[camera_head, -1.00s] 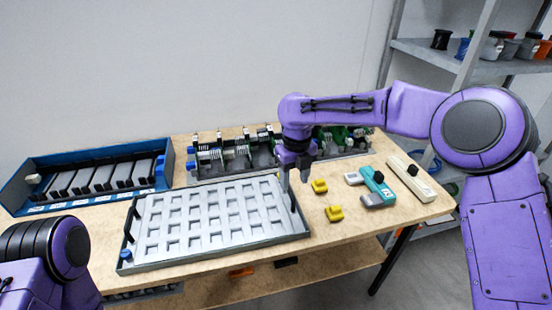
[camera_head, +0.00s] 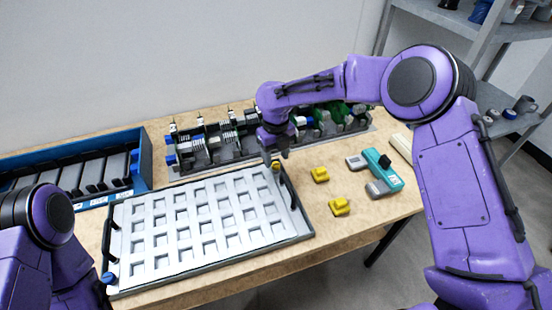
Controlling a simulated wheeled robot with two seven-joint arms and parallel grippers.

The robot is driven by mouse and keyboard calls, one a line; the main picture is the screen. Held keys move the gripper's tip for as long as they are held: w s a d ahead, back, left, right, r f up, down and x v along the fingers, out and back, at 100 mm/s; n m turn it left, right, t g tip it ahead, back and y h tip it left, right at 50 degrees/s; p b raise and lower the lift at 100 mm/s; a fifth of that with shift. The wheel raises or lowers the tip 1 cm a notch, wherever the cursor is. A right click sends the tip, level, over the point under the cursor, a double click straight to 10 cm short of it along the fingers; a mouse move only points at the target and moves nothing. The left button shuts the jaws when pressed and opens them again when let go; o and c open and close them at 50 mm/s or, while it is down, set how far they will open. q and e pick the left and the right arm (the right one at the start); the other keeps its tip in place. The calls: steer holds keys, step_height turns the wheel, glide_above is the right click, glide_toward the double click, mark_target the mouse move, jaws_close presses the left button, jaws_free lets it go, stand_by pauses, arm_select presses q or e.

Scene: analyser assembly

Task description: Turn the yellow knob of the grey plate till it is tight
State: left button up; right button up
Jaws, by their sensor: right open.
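The grey plate (camera_head: 205,262) is a wide tray-like panel with rows of square pockets, lying on the wooden table. Its yellow knob (camera_head: 276,166) sits at its far right corner, close to a black handle. My right gripper (camera_head: 275,158) is open, pointing down just above and around the knob. Whether its fingers touch the knob I cannot tell, as they are small and partly hidden by the wrist. A blue knob (camera_head: 108,278) sits at the plate's near left corner. My left arm shows at the lower left, but its gripper is out of view.
Two loose yellow pieces (camera_head: 320,175) (camera_head: 340,207) lie right of the plate. A teal and grey device (camera_head: 383,170) lies further right. A long assembly with circuit parts (camera_head: 205,148) stands behind. A blue rack (camera_head: 146,165) is at the left. A shelf (camera_head: 435,15) stands at back right.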

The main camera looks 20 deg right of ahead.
mark_target(276, 167)
steer(key=f, duration=0.2)
steer(key=shift+w+f, duration=0.3)
steer(key=shift+s+f, duration=0.1)
steer(key=shift+s, duration=0.2)
steer(key=shift+w, duration=0.15)
jaws_close()
